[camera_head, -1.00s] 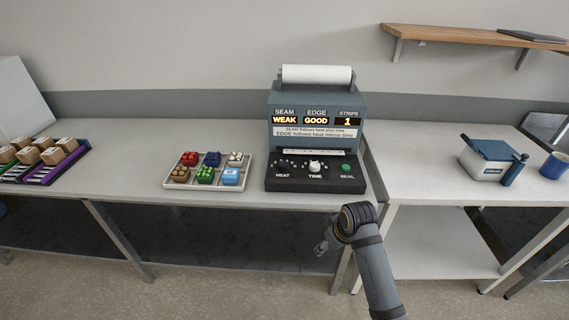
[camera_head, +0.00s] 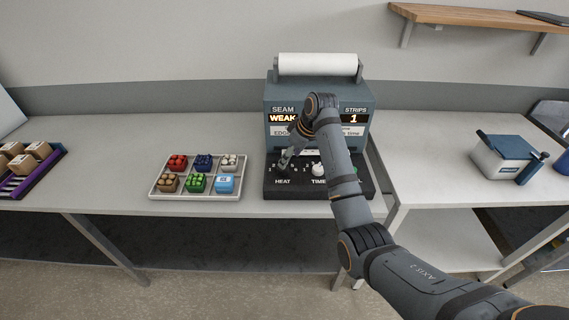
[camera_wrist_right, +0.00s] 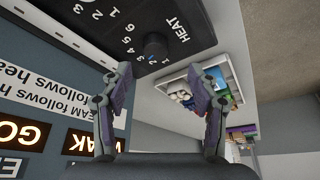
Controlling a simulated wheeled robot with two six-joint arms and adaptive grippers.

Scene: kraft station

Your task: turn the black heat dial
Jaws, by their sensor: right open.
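The black heat dial (camera_wrist_right: 155,46) is a round knob on the black front panel, ringed by white numbers beside the word HEAT. In the right wrist view it lies just beyond and between the fingertips of my right gripper (camera_wrist_right: 160,72), which is open and empty. In the head view my right gripper (camera_head: 285,162) is over the HEAT end of the sealing machine (camera_head: 318,92), and it mostly hides the dial there. The white time dial (camera_head: 318,169) is to the right, partly beside my arm. My left gripper is not in view.
A pale tray (camera_head: 199,196) with several small coloured items stands left of the machine. A purple-edged rack (camera_head: 50,172) with boxes is at the far left. A blue-lidded box (camera_head: 503,155) and a blue mug (camera_head: 564,163) are on the right table.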

